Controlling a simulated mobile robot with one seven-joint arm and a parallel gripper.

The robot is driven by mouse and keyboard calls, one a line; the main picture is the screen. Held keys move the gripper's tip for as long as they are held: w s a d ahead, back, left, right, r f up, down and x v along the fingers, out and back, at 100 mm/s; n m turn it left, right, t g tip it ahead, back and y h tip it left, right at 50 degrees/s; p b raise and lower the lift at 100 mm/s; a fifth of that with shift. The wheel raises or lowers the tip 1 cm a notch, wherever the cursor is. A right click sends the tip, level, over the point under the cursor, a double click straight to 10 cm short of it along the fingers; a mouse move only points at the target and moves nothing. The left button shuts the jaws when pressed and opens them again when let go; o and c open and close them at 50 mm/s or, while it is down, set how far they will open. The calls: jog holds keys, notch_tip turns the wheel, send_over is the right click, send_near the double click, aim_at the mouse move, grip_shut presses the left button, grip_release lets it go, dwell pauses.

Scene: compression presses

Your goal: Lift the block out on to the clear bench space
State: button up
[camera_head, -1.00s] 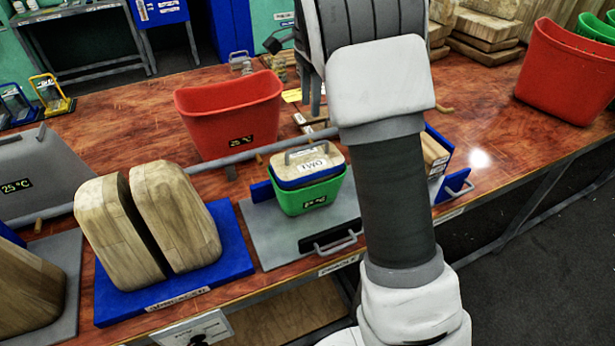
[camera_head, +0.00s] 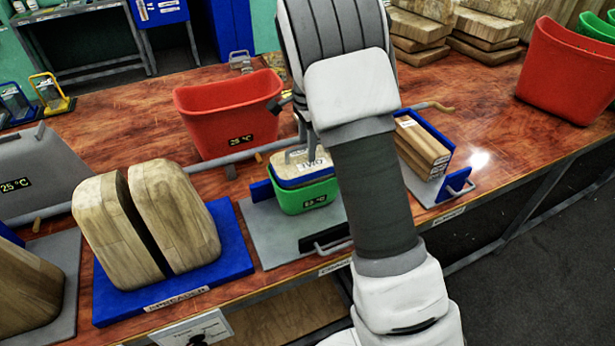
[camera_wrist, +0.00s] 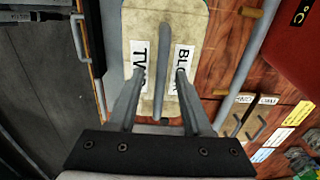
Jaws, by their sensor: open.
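The block (camera_head: 300,173) is pale wood with a blue band and a grey handle on top. It sits in a green tub (camera_head: 308,198) on a grey plate. In the wrist view the block's top (camera_wrist: 191,30) shows labels reading "TWO" and, partly covered, "BLO". My gripper (camera_wrist: 159,75) is open, with one finger on each side of the handle (camera_wrist: 160,55) and a gap on both sides. In the head view the gripper's fingers are mostly hidden by my arm. I cannot tell how far above the block's top the fingertips are.
A red bin (camera_head: 228,115) stands behind the tub, and a grey bar (camera_head: 235,157) runs behind it. Wooden slabs (camera_head: 420,148) stand in a blue holder to the right. Split wooden blocks (camera_head: 173,215) stand left. Bare bench (camera_head: 480,100) lies at the back right.

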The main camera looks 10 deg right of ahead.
grip_shut()
jog(key=shift+r, duration=0.1)
dwell(1.3)
